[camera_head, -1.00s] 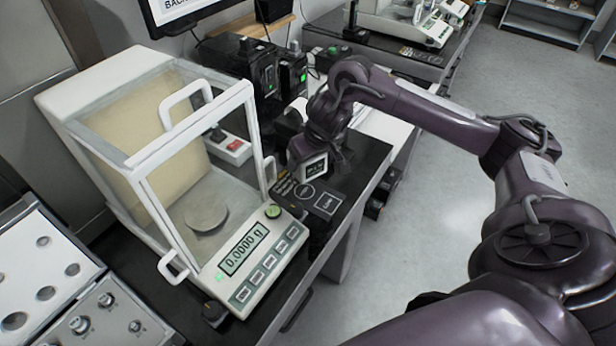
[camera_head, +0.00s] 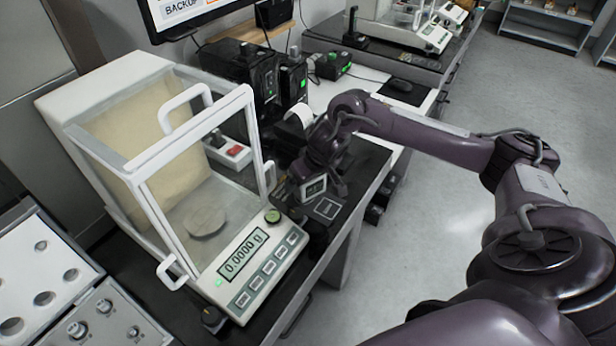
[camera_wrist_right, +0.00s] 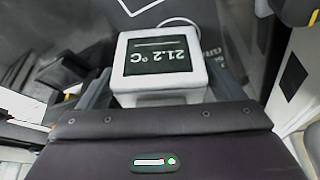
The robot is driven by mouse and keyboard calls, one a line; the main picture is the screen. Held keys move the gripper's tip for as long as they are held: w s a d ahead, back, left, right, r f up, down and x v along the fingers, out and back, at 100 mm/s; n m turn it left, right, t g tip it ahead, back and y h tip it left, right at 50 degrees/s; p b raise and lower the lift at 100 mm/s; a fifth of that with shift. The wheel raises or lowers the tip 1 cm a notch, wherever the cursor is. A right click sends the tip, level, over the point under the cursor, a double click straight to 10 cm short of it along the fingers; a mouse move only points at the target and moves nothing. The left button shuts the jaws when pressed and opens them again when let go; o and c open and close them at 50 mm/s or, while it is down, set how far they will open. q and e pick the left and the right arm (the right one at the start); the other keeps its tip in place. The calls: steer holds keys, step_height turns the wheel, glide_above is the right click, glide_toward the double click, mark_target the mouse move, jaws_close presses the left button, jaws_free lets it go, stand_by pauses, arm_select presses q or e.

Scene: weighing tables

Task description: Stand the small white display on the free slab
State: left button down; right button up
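The small white display (camera_head: 314,187) is at my right gripper (camera_head: 318,178), low over the dark bench beside the glass balance. In the right wrist view the display (camera_wrist_right: 160,62) reads 21.2 °C, and dark fingers reach its two sides. The gripper appears shut on it. A dark slab with a light-outlined label (camera_head: 327,208) lies just in front of the display. The display and gripper hide the area to its left, where another label showed earlier. I cannot tell whether the display's base touches a surface. My left gripper is out of view.
The glass-walled balance (camera_head: 205,222), reading 0.0000 g, stands close to the left of the gripper. Black boxes (camera_head: 262,75) with green lights and a white roll (camera_head: 299,118) stand behind. The bench's right edge drops to open floor (camera_head: 430,240).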

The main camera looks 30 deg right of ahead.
steer(key=shift+r, duration=0.25)
steer(key=p+v, duration=0.1)
steer(key=v, duration=1.1)
steer(key=shift+p, duration=0.35)
steer(key=shift+f, duration=0.1)
